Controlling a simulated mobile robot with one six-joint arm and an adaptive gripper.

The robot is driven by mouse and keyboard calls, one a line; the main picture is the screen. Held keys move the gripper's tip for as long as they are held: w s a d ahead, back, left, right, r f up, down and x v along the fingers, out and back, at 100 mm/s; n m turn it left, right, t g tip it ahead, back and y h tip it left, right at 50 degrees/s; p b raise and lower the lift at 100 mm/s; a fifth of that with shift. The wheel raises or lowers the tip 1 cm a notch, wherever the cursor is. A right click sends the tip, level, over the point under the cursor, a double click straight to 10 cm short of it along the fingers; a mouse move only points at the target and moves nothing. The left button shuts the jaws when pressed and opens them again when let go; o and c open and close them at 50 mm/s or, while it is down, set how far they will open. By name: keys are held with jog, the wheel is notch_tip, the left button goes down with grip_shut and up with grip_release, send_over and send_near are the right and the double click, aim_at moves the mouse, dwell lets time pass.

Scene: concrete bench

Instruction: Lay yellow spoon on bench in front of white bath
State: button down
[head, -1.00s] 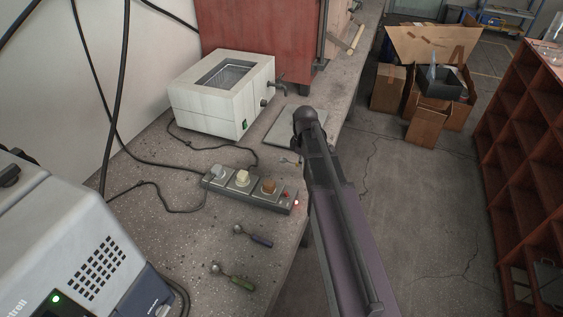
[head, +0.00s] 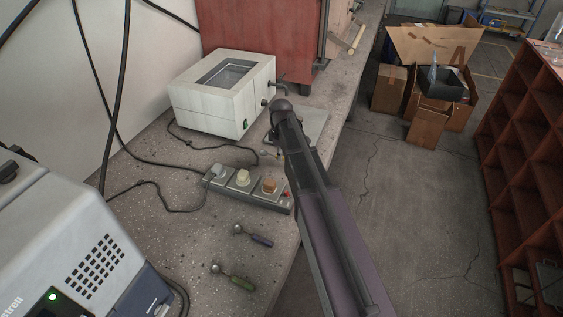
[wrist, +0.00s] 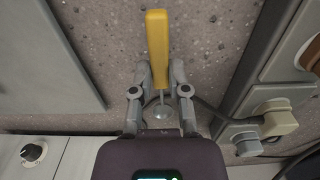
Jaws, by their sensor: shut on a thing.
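The yellow spoon (wrist: 157,45) is in my gripper (wrist: 161,76) in the wrist view. The fingers are shut on it, with the yellow handle pointing away beyond the fingertips and the metal bowl end between the fingers. The white bath (head: 222,107) stands at the back of the bench in the head view; its white front (wrist: 85,158) shows at the bottom left of the wrist view. In the head view my gripper (head: 268,153) is small and partly hidden by my arm, over the bench just in front and right of the bath. I cannot tell whether the spoon touches the bench.
A power strip (head: 247,190) with plugs lies in front of the bath, and its cable runs close by. A grey plate (head: 315,124) lies right of the bath. A purple-handled spoon (head: 258,239) and a green-handled spoon (head: 240,283) lie nearer. The bench edge is at right.

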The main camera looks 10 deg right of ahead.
aim_at(281, 166)
jog(key=shift+f+b, duration=1.7)
jog(key=shift+f, duration=0.05)
jog(key=shift+f, duration=0.15)
jog(key=c, duration=0.6)
grip_release()
jog(key=shift+r, duration=0.2)
notch_tip(281, 166, up, 12)
jog(key=p, duration=1.2)
jog(key=shift+s, duration=0.1)
